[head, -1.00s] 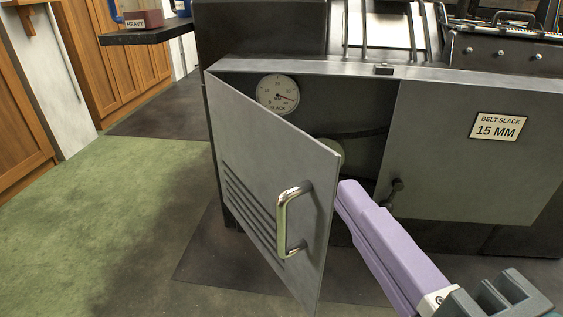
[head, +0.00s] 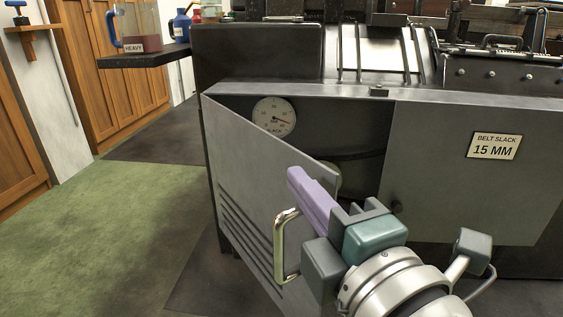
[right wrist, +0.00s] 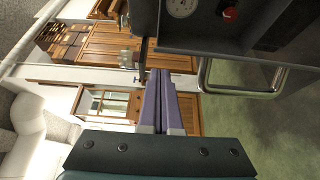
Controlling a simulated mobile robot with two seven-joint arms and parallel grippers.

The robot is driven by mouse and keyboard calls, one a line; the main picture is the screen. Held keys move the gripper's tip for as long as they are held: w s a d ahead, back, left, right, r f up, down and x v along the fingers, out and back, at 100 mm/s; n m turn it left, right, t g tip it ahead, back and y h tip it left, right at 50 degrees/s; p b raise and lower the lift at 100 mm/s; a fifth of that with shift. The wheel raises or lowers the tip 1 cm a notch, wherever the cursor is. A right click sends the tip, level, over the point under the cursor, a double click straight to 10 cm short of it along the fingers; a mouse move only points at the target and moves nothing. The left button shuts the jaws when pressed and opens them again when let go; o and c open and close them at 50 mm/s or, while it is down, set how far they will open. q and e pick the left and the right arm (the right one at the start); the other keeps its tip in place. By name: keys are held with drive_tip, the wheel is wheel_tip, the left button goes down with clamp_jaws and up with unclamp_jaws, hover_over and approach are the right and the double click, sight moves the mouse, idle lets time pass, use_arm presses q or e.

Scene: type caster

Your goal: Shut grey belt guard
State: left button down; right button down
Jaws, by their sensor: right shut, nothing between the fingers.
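The grey belt guard (head: 240,165) is a hinged door with louvres, swung open from its left edge on the machine's grey housing. Its chrome handle (head: 281,245) is on the outer face near the free edge, and it also shows in the right wrist view (right wrist: 245,92). My right gripper (head: 293,174), with purple fingers, is shut and empty. In the head view it overlaps the door's free edge, above and right of the handle. In the right wrist view its fingers (right wrist: 158,78) point past the door edge; I cannot tell whether they touch it. My left gripper is not in view.
Inside the opening are a dial gauge (head: 273,117) and a dark belt. A shelf (head: 150,57) holds a jug at upper left. Green floor (head: 100,230) is free left of the door.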

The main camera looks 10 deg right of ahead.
drive_tip(key=shift+w+d, duration=0.3)
drive_tip(key=shift+d, duration=0.35)
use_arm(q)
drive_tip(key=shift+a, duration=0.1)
